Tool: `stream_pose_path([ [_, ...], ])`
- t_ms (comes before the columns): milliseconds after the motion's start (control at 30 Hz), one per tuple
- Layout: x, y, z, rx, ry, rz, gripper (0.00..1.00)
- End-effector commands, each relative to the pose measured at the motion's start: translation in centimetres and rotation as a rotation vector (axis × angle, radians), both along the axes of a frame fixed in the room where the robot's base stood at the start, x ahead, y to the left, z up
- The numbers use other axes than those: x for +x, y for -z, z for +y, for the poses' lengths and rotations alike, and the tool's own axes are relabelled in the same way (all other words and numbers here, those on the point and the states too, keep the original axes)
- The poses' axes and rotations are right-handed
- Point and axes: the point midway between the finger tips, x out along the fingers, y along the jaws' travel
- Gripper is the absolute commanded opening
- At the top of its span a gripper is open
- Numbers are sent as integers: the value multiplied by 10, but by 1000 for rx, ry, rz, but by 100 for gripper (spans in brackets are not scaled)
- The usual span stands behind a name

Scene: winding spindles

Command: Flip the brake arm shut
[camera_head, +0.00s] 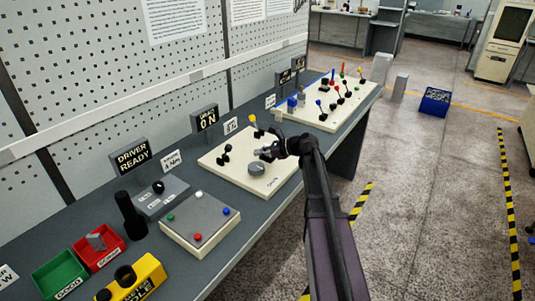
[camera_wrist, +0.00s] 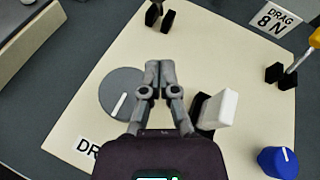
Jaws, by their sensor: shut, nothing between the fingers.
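The cream drag board (camera_head: 228,166) lies on the bench, with a grey dial (camera_wrist: 110,91) bearing a white mark. No part is labelled as the brake arm. A yellow-handled lever (camera_head: 252,119) sits in a black bracket at the board's far side; in the wrist view its handle (camera_wrist: 315,38) is cut by the right edge. A white block (camera_wrist: 221,108) on a black mount stands right of my fingers. My gripper (camera_wrist: 160,66) is shut and empty above the board, fingertips together, between the dial and the white block. Contact with either cannot be told.
A black bracket (camera_wrist: 159,17) and a blue knob (camera_wrist: 278,162) are also on the board. A grey button box (camera_head: 198,222) is nearer, and a board of coloured levers (camera_head: 318,117) lies farther along the bench.

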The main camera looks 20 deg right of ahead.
Motion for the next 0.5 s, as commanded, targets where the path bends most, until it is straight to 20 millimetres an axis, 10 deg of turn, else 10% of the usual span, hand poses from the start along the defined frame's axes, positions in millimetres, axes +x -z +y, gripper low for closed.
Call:
stream_pose_path([
  [500,33,5,54,0,-1,0,0],
])
